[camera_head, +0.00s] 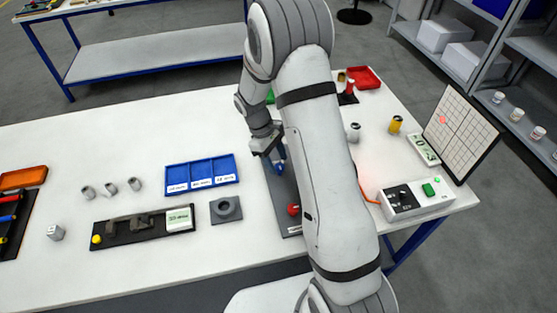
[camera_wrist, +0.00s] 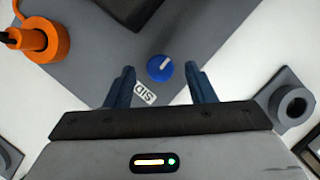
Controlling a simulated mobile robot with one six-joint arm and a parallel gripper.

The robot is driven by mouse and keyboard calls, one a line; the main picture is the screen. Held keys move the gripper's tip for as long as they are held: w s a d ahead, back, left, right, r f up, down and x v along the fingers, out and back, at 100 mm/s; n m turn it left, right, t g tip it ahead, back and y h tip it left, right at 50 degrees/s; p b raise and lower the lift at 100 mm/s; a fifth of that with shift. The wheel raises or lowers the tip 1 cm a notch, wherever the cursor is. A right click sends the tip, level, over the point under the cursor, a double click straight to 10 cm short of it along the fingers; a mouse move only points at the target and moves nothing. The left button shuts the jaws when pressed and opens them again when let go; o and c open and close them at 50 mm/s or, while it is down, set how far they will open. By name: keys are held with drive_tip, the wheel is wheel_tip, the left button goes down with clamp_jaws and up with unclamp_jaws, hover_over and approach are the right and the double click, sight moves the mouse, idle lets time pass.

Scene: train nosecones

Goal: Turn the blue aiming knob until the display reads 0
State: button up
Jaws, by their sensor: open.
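The blue aiming knob (camera_wrist: 160,67) with a pale pointer line sits on a grey plate (camera_wrist: 95,78) in the wrist view. My gripper (camera_wrist: 159,71) is open, its two dark blue fingers on either side of the knob, with a gap on each side. In the head view my gripper (camera_head: 270,150) is low over the table, and my arm hides part of the plate. A small display with green marks (camera_head: 423,149) stands by a white grid board (camera_head: 462,133) bearing a red spot; its reading is too small to make out.
An orange fitting (camera_wrist: 40,40) stands on the plate at upper left in the wrist view. A grey block with a round hole (camera_head: 226,209) and a blue tray (camera_head: 202,176) lie left of my gripper. A white control box (camera_head: 417,200) stands to the right.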

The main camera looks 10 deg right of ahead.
drive_tip(key=shift+s+d+f, duration=0.15)
drive_tip(key=shift+s+f, duration=0.05)
drive_tip(key=shift+f, duration=0.45)
drive_tip(key=c, duration=1)
drive_tip(key=shift+o, duration=0.2)
drive_tip(key=shift+m, duration=0.4)
